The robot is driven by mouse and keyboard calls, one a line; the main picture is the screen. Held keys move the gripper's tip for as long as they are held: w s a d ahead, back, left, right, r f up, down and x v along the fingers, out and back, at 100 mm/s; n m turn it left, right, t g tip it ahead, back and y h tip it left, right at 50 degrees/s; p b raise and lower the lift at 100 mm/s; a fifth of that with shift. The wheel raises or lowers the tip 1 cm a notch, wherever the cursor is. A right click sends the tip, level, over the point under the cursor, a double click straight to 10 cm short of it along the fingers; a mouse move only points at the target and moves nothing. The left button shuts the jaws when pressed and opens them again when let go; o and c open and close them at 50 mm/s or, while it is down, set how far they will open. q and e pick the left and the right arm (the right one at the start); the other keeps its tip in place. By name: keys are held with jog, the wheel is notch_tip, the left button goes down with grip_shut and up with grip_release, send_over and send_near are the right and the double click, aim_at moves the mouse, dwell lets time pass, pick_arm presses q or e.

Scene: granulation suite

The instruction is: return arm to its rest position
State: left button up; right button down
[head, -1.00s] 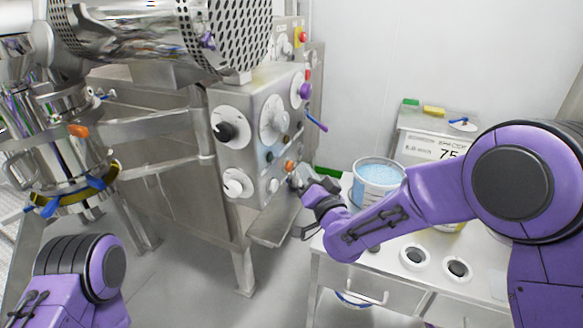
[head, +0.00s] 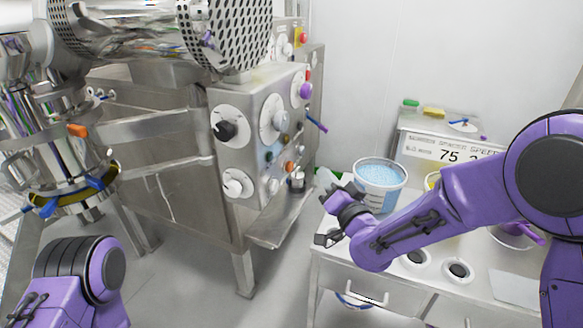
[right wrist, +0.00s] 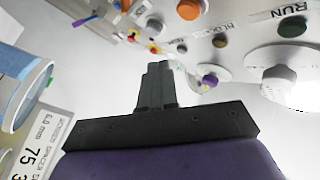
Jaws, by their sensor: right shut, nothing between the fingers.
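My right arm is purple and comes in from the right in the head view. Its dark gripper (head: 328,182) is between the machine's control panel (head: 250,150) and a tub of pale blue granules (head: 379,175), clear of the panel. In the right wrist view the two grey fingers (right wrist: 156,80) are together with nothing between them, and the panel's knobs and buttons lie beyond. Of my left arm only a purple and black section shows at the lower left of the head view; its gripper is out of the picture.
A small metal piece (head: 297,181) is at the panel's lower right, above a steel ledge (head: 280,225). A white bench (head: 390,265) carries the tub, a sign reading 75 (head: 435,150) and white rings (head: 457,270). Steel vessel parts (head: 60,150) stand at the left.

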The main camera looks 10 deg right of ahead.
dwell(0.3)
jog(key=s+d+f+m+g+h, duration=0.1)
jog(key=s+d+f+g+h, duration=0.2)
jog(key=f, duration=0.5)
jog(key=s+d+f+g+h, duration=0.1)
jog(key=s+d+f+g, duration=0.1)
jog(key=s+d+f, duration=0.5)
jog(key=s+f+m+g+h, duration=0.1)
jog(key=s+f+g+h, duration=0.15)
jog(key=f, duration=0.75)
jog(key=s+d+f+g, duration=0.2)
jog(key=s+f, duration=0.3)
jog(key=s, duration=0.4)
jog(key=s+d+f+g+h, duration=0.1)
jog(key=s+d+f+g, duration=0.1)
jog(key=s+f, duration=0.3)
jog(key=s+d+f+g+h, duration=0.1)
jog(key=s+f+g, duration=0.3)
jog(key=s, duration=0.9)
jog(key=shift+d+f+m, duration=0.3)
jog(key=shift+d+f, duration=0.2)
jog(key=shift+d, duration=0.25)
jog(key=shift+w, duration=0.1)
